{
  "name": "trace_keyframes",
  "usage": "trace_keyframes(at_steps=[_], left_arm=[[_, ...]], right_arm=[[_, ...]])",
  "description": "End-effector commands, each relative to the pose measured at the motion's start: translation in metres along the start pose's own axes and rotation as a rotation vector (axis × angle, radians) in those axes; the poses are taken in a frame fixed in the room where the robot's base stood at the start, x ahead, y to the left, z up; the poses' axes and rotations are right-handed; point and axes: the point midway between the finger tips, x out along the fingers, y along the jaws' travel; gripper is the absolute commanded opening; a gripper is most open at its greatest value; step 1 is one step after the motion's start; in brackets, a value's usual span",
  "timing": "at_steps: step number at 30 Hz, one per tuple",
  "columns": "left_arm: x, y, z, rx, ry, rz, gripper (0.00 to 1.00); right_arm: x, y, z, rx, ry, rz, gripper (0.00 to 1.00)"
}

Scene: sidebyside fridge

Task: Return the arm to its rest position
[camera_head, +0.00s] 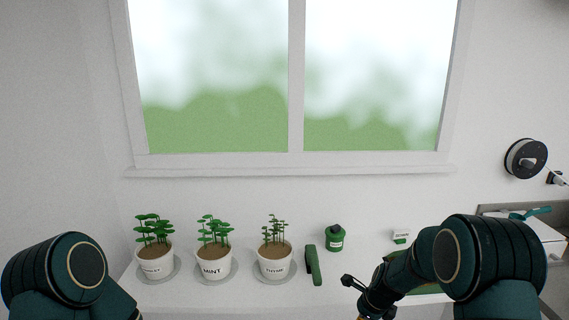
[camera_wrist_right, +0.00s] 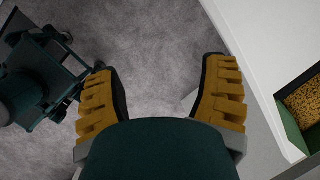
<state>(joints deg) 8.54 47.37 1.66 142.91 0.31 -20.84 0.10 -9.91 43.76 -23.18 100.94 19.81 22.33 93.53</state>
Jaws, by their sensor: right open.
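My right arm (camera_head: 490,258) is bent at the right of the head view, its forearm over the counter's right part. My right gripper (camera_wrist_right: 160,68) is open and empty in the right wrist view, its two yellow ridged fingers apart above grey floor. Its fingers are mostly hidden in the head view. My left arm (camera_head: 58,275) shows only as a bent dark green joint at the lower left. My left gripper cannot be made out.
The white counter (camera_head: 230,293) carries a mint pot (camera_head: 213,262), a thyme pot (camera_head: 274,261), another potted plant (camera_head: 154,256), a green bottle (camera_head: 335,238) and a green tool (camera_head: 313,265). A soil-filled green tray (camera_wrist_right: 289,122) lies right of the gripper. Grey floor (camera_wrist_right: 160,40) is clear between the fingers.

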Motion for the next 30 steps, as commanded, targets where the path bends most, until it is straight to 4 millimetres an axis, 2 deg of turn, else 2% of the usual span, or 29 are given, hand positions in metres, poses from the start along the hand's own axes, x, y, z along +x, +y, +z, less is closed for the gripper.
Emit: trace_keyframes(at_steps=[1, 3, 9, 13, 18, 21, 24, 30], left_arm=[[0.008, -0.003, 0.001, 0.000, -0.001, -0.001, 0.00], [0.015, -0.005, 0.003, 0.000, -0.002, -0.002, 0.00], [0.035, -0.013, 0.007, 0.001, -0.008, -0.005, 0.00], [0.047, -0.017, 0.010, 0.002, -0.010, -0.007, 0.00], [0.060, -0.021, 0.013, 0.003, -0.014, -0.009, 0.00], [0.065, -0.023, 0.014, 0.003, -0.015, -0.009, 0.00], [0.067, -0.024, 0.014, 0.004, -0.015, -0.010, 0.00], [0.067, -0.023, 0.014, 0.004, -0.015, -0.010, 0.00]], right_arm=[[0.021, 0.021, -0.012, -0.104, 0.011, 0.019, 0.72], [0.043, 0.048, -0.024, -0.279, 0.018, 0.036, 0.72], [0.092, 0.133, -0.052, -0.817, -0.006, 0.083, 0.72], [0.112, 0.190, -0.063, -1.171, -0.058, 0.095, 0.72], [0.120, 0.252, -0.069, -1.571, -0.145, 0.070, 0.72], [0.119, 0.276, -0.069, -1.731, -0.186, 0.046, 0.72], [0.118, 0.290, -0.068, -1.827, -0.209, 0.024, 0.72], [0.116, 0.295, -0.067, -1.873, -0.219, 0.012, 0.72]])
